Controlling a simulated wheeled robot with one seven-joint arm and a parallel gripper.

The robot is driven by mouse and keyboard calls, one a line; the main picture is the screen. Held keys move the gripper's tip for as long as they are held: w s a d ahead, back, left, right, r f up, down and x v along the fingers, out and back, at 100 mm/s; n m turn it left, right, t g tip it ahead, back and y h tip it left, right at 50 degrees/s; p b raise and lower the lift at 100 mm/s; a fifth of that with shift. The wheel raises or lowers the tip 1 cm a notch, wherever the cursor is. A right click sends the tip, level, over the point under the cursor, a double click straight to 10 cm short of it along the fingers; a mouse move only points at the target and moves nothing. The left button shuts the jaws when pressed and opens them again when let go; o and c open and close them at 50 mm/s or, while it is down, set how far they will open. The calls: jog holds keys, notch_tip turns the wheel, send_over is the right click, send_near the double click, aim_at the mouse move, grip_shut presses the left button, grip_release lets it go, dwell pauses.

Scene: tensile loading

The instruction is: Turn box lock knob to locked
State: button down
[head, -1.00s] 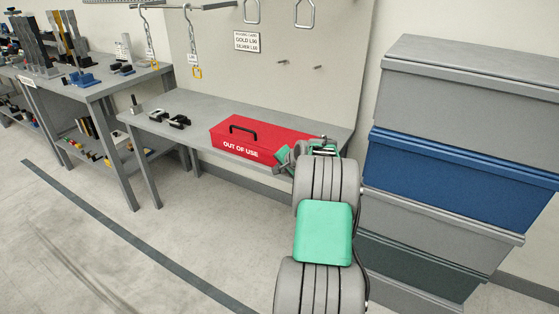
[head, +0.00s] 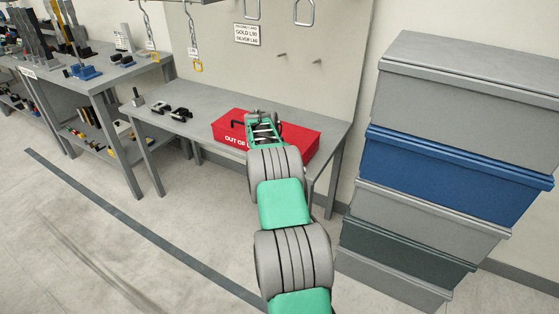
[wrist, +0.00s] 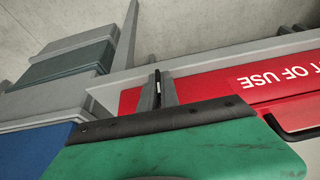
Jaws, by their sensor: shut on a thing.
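The red box (head: 302,141), marked OUT OF USE, lies on the grey bench. My gripper (wrist: 159,92) shows in the wrist view with two grey fingers against the red box (wrist: 205,86). They are close together on a small dark knob (wrist: 157,76) with a pale mark. The knob's base and exact angle cannot be made out. In the head view my arm reaches over the box's middle and hides its front, part of the lettering and the fingertips.
The bench top (head: 200,97) is clear around several small dark parts (head: 170,112) left of the box. A stack of grey, blue and dark bins (head: 450,160) stands close on the right. Hooks (head: 196,45) hang above the bench.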

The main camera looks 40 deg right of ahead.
jog(key=shift+d+r, duration=0.15)
dwell(0.3)
jog(key=c, duration=1.7)
grip_release()
jog(key=shift+w, duration=0.1)
jog(key=shift+o, duration=0.5)
jog(key=v, duration=0.7)
jog(key=shift+a+r, duration=0.25)
